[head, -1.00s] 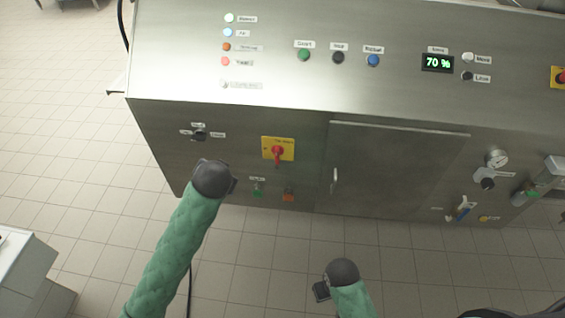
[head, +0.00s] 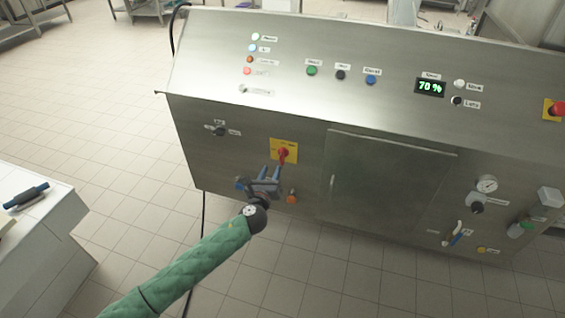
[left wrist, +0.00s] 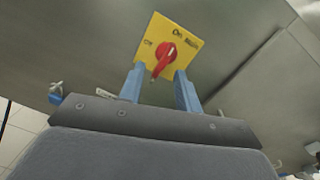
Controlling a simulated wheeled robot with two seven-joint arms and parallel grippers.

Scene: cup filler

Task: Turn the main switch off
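The main switch is a red rotary handle (head: 284,154) on a yellow plate (head: 291,146) on the machine's front panel. In the left wrist view the red handle (left wrist: 164,62) sits tilted on its yellow plate (left wrist: 185,45), its narrow end pointing down. My left gripper (head: 269,172) is just below the switch, its blue fingers pointing up at it. In the left wrist view the fingers of my left gripper (left wrist: 160,82) are apart, one on each side below the handle, with nothing held between them. I cannot tell whether they touch the plate. My right gripper is out of view.
The steel machine has a closed door (head: 385,180), a black selector (head: 219,131), an orange knob (head: 291,198) below the switch and a display (head: 430,87) reading 70 %. A white cabinet (head: 40,215) stands at the left. Tiled floor is clear between.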

